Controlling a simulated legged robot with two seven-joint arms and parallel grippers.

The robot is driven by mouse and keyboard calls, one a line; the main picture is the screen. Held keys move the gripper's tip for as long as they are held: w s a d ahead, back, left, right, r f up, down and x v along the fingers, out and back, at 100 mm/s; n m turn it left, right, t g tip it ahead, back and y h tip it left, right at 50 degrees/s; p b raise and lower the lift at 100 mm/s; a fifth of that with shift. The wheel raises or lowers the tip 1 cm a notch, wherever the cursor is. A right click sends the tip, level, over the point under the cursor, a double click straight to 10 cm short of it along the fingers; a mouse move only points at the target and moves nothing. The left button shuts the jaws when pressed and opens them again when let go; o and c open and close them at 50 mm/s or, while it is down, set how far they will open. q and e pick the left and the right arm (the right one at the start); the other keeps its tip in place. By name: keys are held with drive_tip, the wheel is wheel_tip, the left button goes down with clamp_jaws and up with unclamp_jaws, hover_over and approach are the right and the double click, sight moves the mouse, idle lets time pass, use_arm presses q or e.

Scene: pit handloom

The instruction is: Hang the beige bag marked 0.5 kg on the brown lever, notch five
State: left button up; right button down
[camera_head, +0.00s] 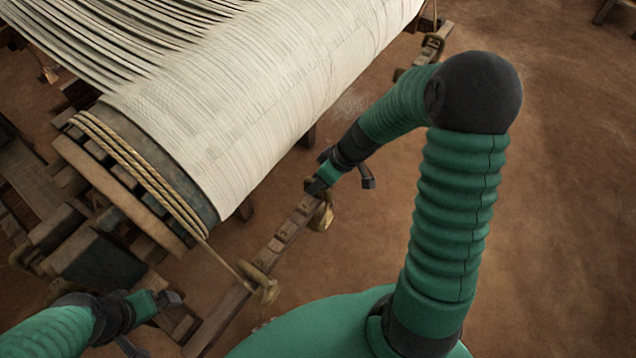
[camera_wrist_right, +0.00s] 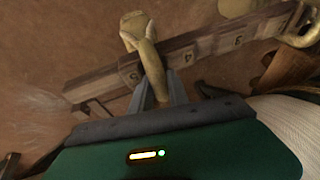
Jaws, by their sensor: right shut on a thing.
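The brown lever (camera_head: 282,238) is a notched wooden bar beside the cloth roll, and it crosses the upper part of the right wrist view (camera_wrist_right: 185,57). Numbers show on its face there. My right gripper (camera_wrist_right: 160,92) is shut on the bag's loop, which passes in front of the lever near one number. I cannot tell whether the loop rests in a notch. The bag's mark is not readable. My left gripper (camera_head: 152,320) is at lower left, its fingertips unclear.
A second beige weight (camera_head: 262,285) is on the nearer part of the lever, by a rope (camera_head: 225,262) from the roll. The cloth roll (camera_head: 240,120) and its timber frame fill the left. The earth floor (camera_head: 560,220) to the right is clear.

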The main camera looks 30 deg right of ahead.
drive_tip(key=c, duration=1.2)
unclamp_jaws()
drive_tip(key=shift+f, duration=0.1)
use_arm(q)
drive_tip(key=shift+a, duration=0.1)
